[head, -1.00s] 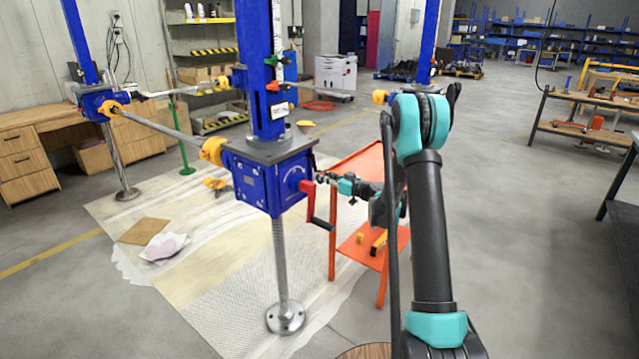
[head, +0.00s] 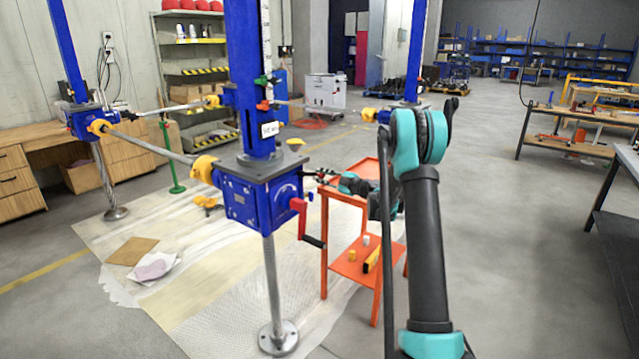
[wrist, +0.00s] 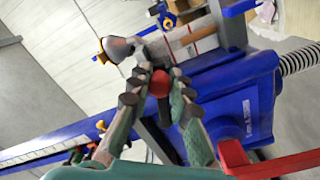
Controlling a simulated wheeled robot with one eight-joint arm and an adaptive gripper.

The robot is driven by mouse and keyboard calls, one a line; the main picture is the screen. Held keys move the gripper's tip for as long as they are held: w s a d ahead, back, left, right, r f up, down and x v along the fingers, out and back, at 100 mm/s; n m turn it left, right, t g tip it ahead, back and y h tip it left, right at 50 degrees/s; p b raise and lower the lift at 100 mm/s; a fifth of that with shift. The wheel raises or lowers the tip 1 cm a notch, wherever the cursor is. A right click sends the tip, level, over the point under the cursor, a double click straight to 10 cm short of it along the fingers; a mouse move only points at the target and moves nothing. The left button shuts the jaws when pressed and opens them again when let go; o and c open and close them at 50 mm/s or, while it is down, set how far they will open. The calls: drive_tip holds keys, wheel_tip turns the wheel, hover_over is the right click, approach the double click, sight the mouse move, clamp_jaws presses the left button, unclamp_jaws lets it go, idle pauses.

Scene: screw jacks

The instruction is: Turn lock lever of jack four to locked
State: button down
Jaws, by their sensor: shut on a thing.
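The nearest jack has a blue gearbox (head: 245,202) on a steel screw, with a blue column above; its small label is unreadable. My gripper (head: 318,175) is at the gearbox's right side, just above the red crank (head: 300,207). In the wrist view the jack's blue housing (wrist: 235,112) fills the middle right. There my gripper (wrist: 158,80) is shut on a round red knob (wrist: 159,84), which sits between the fingers. A dark bar below the knob, partly hidden by the fingers, seems to be the lock lever (wrist: 158,138). Its locked mark is not visible.
The red crank also shows close beside my fingers in the wrist view (wrist: 240,160). An orange stand (head: 345,262) with small items is right of the jack. Other jacks, joined by shafts (head: 150,143), stand behind. Open floor lies to the right.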

drive_tip(key=shift+w+d+r+n, duration=0.1)
drive_tip(key=shift+d+r+n, duration=0.05)
drive_tip(key=shift+r+n, duration=0.7)
drive_tip(key=shift+w+d+r+n, duration=0.1)
drive_tip(key=shift+r+n, duration=0.5)
drive_tip(key=shift+n, duration=0.45)
drive_tip(key=c, duration=1.4)
unclamp_jaws()
drive_tip(key=v, duration=1.2)
drive_tip(key=shift+s, duration=0.1)
drive_tip(key=shift+a, duration=0.1)
